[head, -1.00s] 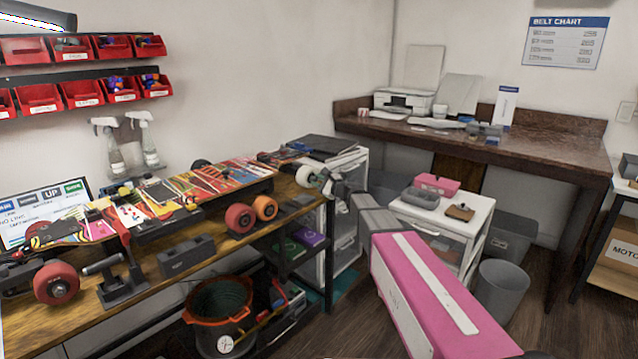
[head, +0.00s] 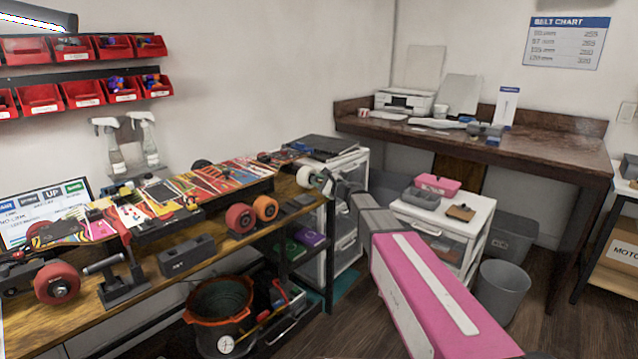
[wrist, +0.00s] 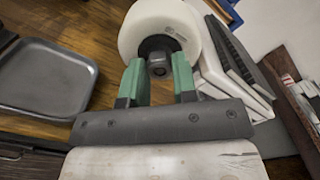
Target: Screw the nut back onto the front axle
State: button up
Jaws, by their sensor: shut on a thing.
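A white wheel (head: 306,176) stands at the right end of the wooden bench, beyond the colourful skateboard deck (head: 215,180). It also fills the top middle of the wrist view (wrist: 135,28). At its hub is a dark nut (wrist: 157,66), between the two green fingertips of my gripper (wrist: 158,72), which are shut on it. In the head view my gripper (head: 326,183) is small and close against the wheel's right side. The axle is hidden behind the nut and wheel, and I cannot tell how far the nut is on.
A dark grey tray (wrist: 45,78) lies on the bench left of my gripper. White drawers (head: 346,240) stand close by on the right. Red and orange wheels (head: 240,217) and a dark grey block (head: 187,256) are along the bench front. A bucket (head: 221,310) is below.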

dwell(0.4)
jog(key=m, duration=0.5)
jog(key=shift+m, duration=0.7)
jog(key=m, duration=0.5)
jog(key=shift+m, duration=0.3)
jog(key=shift+m, duration=0.8)
jog(key=m, duration=0.4)
jog(key=shift+a, duration=0.1)
